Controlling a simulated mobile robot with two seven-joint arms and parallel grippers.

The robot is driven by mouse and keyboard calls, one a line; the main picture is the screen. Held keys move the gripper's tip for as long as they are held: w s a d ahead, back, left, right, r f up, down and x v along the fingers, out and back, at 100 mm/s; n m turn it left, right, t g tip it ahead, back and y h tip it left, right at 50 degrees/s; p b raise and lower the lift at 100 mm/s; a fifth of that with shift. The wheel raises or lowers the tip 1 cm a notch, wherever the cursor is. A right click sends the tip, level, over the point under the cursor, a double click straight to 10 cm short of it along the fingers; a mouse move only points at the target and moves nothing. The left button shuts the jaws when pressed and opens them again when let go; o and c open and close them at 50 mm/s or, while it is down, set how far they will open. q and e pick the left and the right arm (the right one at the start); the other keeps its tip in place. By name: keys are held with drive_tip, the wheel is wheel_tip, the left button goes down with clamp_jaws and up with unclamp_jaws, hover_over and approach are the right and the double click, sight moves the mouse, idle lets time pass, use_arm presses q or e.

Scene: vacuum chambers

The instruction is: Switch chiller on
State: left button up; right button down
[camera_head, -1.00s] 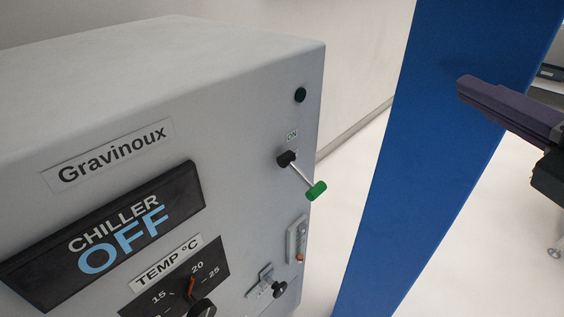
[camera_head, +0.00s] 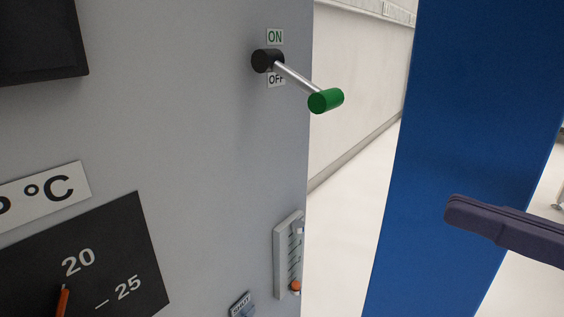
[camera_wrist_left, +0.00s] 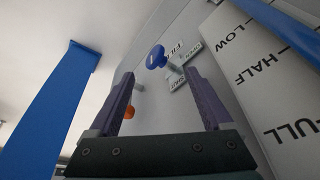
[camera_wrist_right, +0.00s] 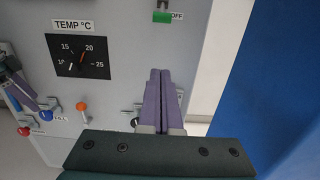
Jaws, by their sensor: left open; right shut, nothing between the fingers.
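The chiller switch is a lever with a black pivot (camera_head: 267,61), a metal rod and a green tip (camera_head: 325,100), on the grey chiller front (camera_head: 190,130) between the ON and OFF labels. The lever slants down to the right. My right gripper (camera_head: 455,212) is shut and empty, to the right of the lever and lower in the picture, apart from it. In the right wrist view the shut fingers (camera_wrist_right: 158,85) lie below the green tip (camera_wrist_right: 162,17). My left gripper (camera_wrist_left: 165,95) is open in the left wrist view, near a blue handle (camera_wrist_left: 156,57) with an OPEN/SHUT label; nothing is between its fingertips.
A blue post (camera_head: 455,120) stands behind my right gripper. A temperature dial (camera_head: 85,265) and a level gauge (camera_head: 288,255) with an orange marker are lower on the panel. Red, blue and orange knobs (camera_wrist_right: 82,107) show at left in the right wrist view.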

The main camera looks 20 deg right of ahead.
drive_tip(key=shift+s, duration=0.1)
drive_tip(key=p, duration=0.3)
approach(299, 82)
drive_tip(key=shift+w+a+f, duration=0.6)
drive_tip(key=shift+w+f, duration=0.25)
drive_tip(key=shift+w, duration=0.1)
drive_tip(key=shift+w+a+f, duration=0.55)
drive_tip(key=shift+w+f, duration=0.25)
drive_tip(key=shift+w, duration=0.2)
